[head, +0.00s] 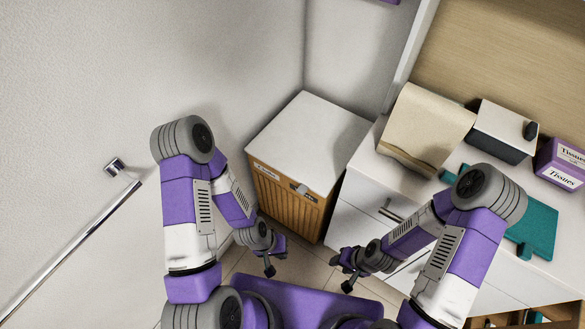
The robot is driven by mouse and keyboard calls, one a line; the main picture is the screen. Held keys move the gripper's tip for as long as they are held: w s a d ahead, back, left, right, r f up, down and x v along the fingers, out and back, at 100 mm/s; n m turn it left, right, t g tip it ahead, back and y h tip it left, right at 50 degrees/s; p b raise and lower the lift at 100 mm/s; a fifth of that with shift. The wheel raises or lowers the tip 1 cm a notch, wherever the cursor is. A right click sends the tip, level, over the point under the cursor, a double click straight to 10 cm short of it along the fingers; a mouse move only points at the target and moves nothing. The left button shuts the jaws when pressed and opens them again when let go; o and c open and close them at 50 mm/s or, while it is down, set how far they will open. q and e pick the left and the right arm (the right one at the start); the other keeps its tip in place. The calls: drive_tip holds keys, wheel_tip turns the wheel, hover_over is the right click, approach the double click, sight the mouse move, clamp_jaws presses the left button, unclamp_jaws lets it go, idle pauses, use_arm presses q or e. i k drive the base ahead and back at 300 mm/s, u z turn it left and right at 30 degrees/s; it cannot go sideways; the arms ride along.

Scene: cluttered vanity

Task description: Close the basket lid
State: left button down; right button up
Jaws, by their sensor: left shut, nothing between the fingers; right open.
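The basket (283,196) is a slatted wooden box standing in the corner beside the vanity. Its white lid (312,138) lies flat over the top, and I see no gap under it. A small grey latch or handle (302,189) shows at the lid's front edge. My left gripper (272,266) is shut and empty, in front of the basket and below its lid, apart from the lid. My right gripper (341,275) is open and empty, to the right of the left one, near the vanity's drawers. Neither gripper touches the lid.
The white vanity (361,177) at the right holds a beige box (424,130), a dark box with a white top (502,127), a purple tissue box (563,164) and a teal item (541,226). A metal rail (70,252) runs along the left wall. The space above the lid is clear.

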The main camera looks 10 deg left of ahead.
sight(312, 141)
drive_tip(key=z, duration=1.05)
drive_tip(key=k, duration=0.6)
drive_tip(key=u, duration=0.45)
drive_tip(key=i, duration=0.9)
